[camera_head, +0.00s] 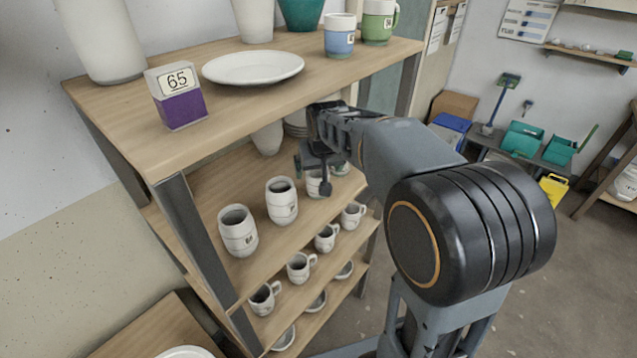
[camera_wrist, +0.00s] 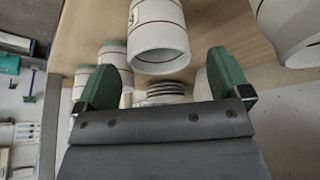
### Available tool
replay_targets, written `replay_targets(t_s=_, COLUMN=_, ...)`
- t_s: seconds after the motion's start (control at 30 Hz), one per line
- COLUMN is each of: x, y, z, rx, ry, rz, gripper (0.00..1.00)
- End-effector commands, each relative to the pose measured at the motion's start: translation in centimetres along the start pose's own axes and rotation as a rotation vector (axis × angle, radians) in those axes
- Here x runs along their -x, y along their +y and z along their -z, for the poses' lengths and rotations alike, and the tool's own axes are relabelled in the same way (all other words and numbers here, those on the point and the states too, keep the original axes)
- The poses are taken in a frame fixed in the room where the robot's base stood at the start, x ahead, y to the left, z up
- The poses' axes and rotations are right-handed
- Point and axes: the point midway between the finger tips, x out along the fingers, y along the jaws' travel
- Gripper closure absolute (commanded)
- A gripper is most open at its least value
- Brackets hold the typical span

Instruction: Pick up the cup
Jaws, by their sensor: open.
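Several white cups with dark bands stand on the shelf unit in the head view, so which one "the cup" names is unclear. One white cup (camera_wrist: 160,38) is ahead of my gripper (camera_wrist: 165,78) in the wrist view, centred between the green fingertips with its rim toward me. That view appears upside down. My gripper is open and empty, and the cup looks just beyond its fingertips. In the head view my gripper (camera_head: 313,176) reaches the middle shelf from the right and partly hides a white cup (camera_head: 314,186).
Two cups (camera_head: 238,230) (camera_head: 282,200) stand left of my gripper. Handled mugs (camera_head: 300,267) stand on the shelf below. The top board (camera_head: 240,105) overhangs and holds a plate (camera_head: 253,67) and a purple 65 block (camera_head: 177,97). Stacked plates (camera_wrist: 167,92) show in the wrist view.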

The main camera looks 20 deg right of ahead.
Motion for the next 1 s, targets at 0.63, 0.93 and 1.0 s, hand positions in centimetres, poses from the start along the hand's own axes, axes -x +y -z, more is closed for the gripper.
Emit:
replay_targets(t_s=0.63, x=-4.4, y=0.0, z=-0.1, rx=0.000, ry=-0.001, rz=0.000, gripper=0.05)
replay_targets(t_s=0.93, x=-4.3, y=0.0, z=-0.1, rx=0.000, ry=-0.001, rz=0.000, gripper=0.34)
replay_targets(t_s=1.0, x=-4.3, y=0.0, z=-0.1, rx=0.000, ry=-0.001, rz=0.000, gripper=0.40)
